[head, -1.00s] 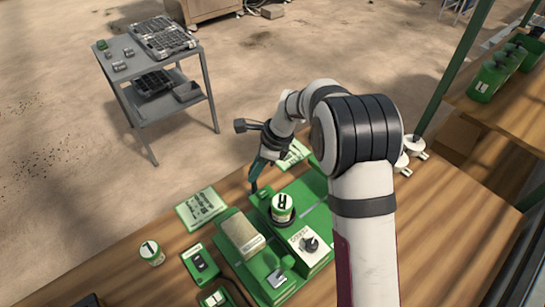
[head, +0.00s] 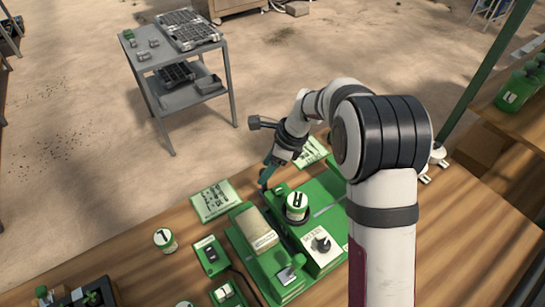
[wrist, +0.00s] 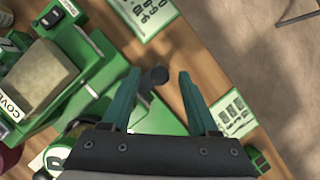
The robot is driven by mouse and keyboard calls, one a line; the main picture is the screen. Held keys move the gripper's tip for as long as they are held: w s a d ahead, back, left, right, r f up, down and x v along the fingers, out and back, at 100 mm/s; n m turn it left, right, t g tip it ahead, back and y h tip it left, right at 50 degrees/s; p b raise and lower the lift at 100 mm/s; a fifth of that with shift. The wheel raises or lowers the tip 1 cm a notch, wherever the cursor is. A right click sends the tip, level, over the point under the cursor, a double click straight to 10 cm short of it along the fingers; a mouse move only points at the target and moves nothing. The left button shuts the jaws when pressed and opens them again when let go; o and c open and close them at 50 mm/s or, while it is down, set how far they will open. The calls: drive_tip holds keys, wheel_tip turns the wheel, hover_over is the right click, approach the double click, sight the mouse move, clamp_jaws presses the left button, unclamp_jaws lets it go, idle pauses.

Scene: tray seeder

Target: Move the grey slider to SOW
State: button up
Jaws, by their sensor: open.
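The green seeder (head: 335,222) stands on the wooden bench, with a canister marked R (head: 297,207) on it. My gripper (head: 264,182) is at the machine's far end, past that canister. In the wrist view my gripper (wrist: 155,98) has its two teal fingers apart with nothing held. A dark grey round knob (wrist: 155,76) shows between the fingers, near the machine's end; I cannot tell for sure whether it is the slider. A grey angled part (head: 288,274) sits at the machine's near end. I cannot read a SOW mark.
A tan block marked COVER (wrist: 42,78) lies on the machine. A black dial (head: 320,243) is on a white plate. Green cards (head: 215,200), a switch box (head: 210,255) and a canister marked 1 (head: 164,239) lie to the left. A grey cart (head: 180,60) stands beyond the bench.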

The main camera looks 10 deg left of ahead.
drive_tip(key=v, duration=1.5)
drive_tip(key=shift+r, duration=0.1)
drive_tip(key=s+d+r+n+h, duration=0.1)
drive_tip(key=s+d+n, duration=0.2)
drive_tip(key=s, duration=0.4)
drive_tip(key=s+d+r+n, duration=0.1)
drive_tip(key=s+d+n, duration=0.25)
drive_tip(key=s, duration=0.35)
drive_tip(key=s+d+f+n+h, duration=0.1)
drive_tip(key=s+d+f+n, duration=0.1)
drive_tip(key=s, duration=0.6)
drive_tip(key=s+d+f+n, duration=0.3)
drive_tip(key=s+n, duration=0.1)
drive_tip(key=s, duration=0.4)
drive_tip(key=shift+h, duration=0.4)
drive_tip(key=shift+w, duration=0.1)
